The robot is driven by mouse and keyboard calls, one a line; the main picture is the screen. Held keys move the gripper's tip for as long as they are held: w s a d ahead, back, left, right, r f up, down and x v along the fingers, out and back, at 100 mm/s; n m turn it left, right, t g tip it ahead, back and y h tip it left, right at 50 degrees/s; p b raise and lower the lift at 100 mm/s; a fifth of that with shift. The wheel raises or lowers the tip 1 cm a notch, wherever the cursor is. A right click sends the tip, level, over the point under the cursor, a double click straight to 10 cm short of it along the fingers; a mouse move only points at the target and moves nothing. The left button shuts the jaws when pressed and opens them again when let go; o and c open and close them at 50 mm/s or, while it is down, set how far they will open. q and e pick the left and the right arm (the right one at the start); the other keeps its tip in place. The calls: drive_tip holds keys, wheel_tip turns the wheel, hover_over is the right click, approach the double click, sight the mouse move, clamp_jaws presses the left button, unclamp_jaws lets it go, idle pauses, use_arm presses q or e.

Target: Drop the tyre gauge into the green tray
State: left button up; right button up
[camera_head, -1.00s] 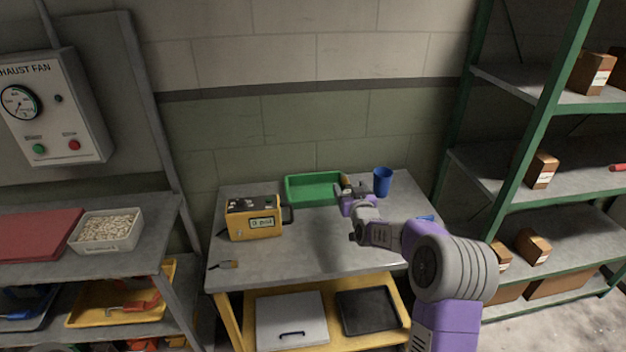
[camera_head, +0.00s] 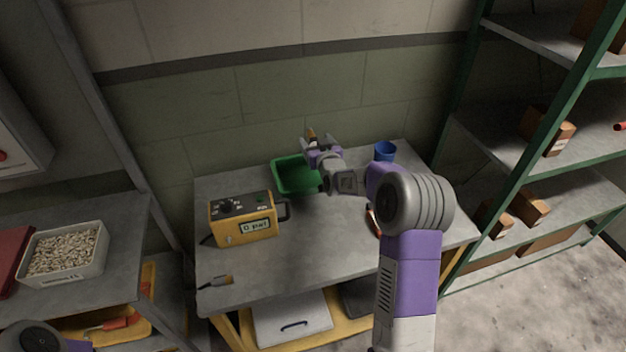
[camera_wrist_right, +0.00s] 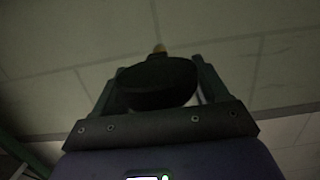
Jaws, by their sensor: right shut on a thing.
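The green tray (camera_head: 292,188) sits at the back of the grey workbench, against the wall. My right gripper (camera_head: 314,141) is raised at the tray's back right part, and its arm hides the tray's right side. It is shut on a dark rounded thing with a brass-coloured tip, which I take to be the tyre gauge (camera_head: 311,134). In the right wrist view the gauge (camera_wrist_right: 158,84) sits between the two fingers, its tip pointing away. My left gripper is out of view.
A yellow box with a display (camera_head: 243,220) stands left of the tray; a cable end (camera_head: 219,281) lies in front. A blue cup (camera_head: 385,151) stands at the back right. A reddish tool (camera_head: 373,221) lies partly behind my arm. The bench's front middle is clear.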

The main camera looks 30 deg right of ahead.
drive_tip(key=shift+w+f+b, duration=0.1)
drive_tip(key=shift+f+b, duration=0.55)
drive_tip(key=shift+f, duration=1.05)
drive_tip(key=o, duration=1.1)
drive_tip(key=shift+p+v, duration=0.4)
drive_tip(key=shift+v, duration=3.4)
